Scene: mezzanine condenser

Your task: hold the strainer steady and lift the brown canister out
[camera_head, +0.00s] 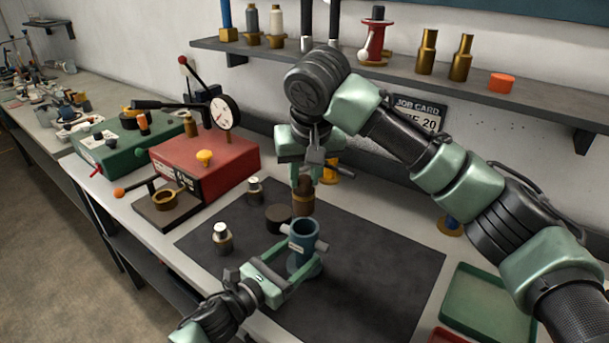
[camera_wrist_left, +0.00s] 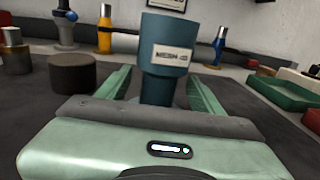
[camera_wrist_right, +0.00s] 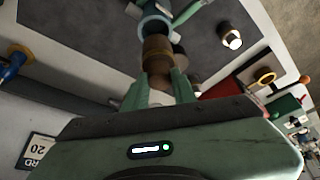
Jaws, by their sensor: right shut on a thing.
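The strainer (camera_head: 303,243) is a teal upright cup with a white label, standing on the dark mat. It also shows in the left wrist view (camera_wrist_left: 170,45). My left gripper (camera_head: 304,241) has a finger on each side of it, low over the mat; whether both fingers press on it is unclear. The brown canister (camera_head: 303,199) is upright and gripped from above by my right gripper (camera_head: 303,182). In the right wrist view the canister (camera_wrist_right: 157,52) sits between the fingers, in line with the strainer mouth (camera_wrist_right: 152,27). Its lower end appears at or just above the rim.
A short dark brown cylinder (camera_head: 278,217) stands close left of the strainer. Two silver-topped pieces (camera_head: 222,238) (camera_head: 254,189) stand left on the mat (camera_head: 375,270). A red gauge box (camera_head: 205,165) is at back left; a green tray (camera_head: 485,303) is at right. The shelf (camera_head: 400,72) runs behind.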

